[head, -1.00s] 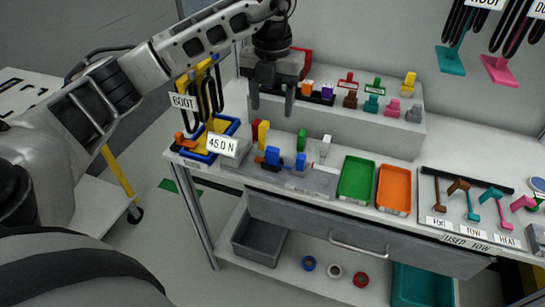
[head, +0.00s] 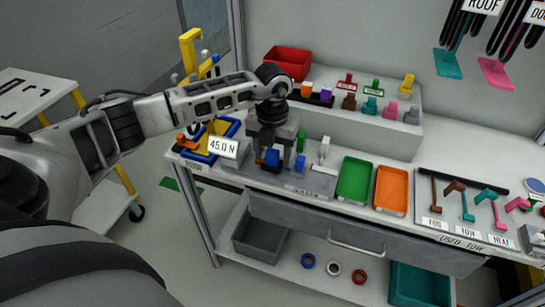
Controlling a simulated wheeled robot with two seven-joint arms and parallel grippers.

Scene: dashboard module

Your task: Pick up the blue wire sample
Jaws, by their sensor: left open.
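My left gripper (head: 272,162) points down over the grey fixture (head: 312,182) on the bench, jaws open. A blue piece (head: 272,157) shows between or just behind its fingers; I cannot tell whether they touch it. A second, smaller blue piece (head: 299,167) is just right of the gripper on the same fixture. I cannot tell for certain which is the blue wire sample. A green piece (head: 301,141) and a white upright piece (head: 324,148) stand close on the right. The gripper hides the red and yellow pieces. My right gripper is not in view.
A "45.0 N" display (head: 223,147) and a blue-rimmed tray (head: 205,155) are left of the gripper. A green tray (head: 355,181) and an orange tray (head: 391,190) lie to the right. A raised shelf (head: 345,120) with small coloured parts and a red bin (head: 288,62) stands behind.

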